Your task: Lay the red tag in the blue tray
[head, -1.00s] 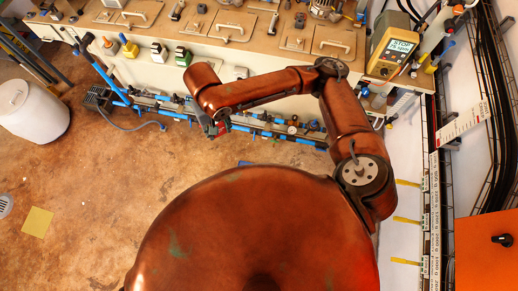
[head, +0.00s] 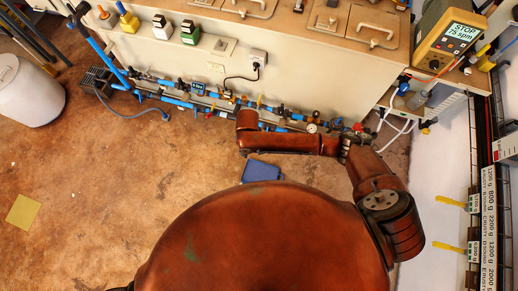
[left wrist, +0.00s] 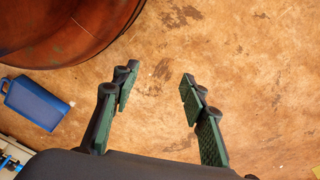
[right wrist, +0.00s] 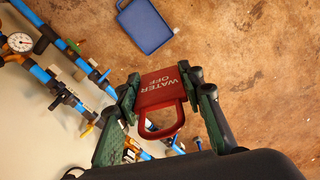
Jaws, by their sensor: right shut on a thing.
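The red tag (right wrist: 158,90), lettered WATER OFF and with a loop handle, is between the fingers of my right gripper (right wrist: 160,80), which is shut on it. The blue tray (head: 262,170) lies on the floor just beyond my body in the head view. It shows at the top of the right wrist view (right wrist: 145,27), apart from the tag, and at the left of the left wrist view (left wrist: 38,103). My left gripper (left wrist: 159,79) is open and empty above bare floor. Neither gripper's fingers can be made out in the head view.
Blue pipework (head: 190,98) with valves and a gauge runs along the bench base (head: 150,55) near my right arm. A white bin (head: 28,90) stands at the left, and a yellow sheet (head: 22,212) lies on the floor. The floor left of the tray is clear.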

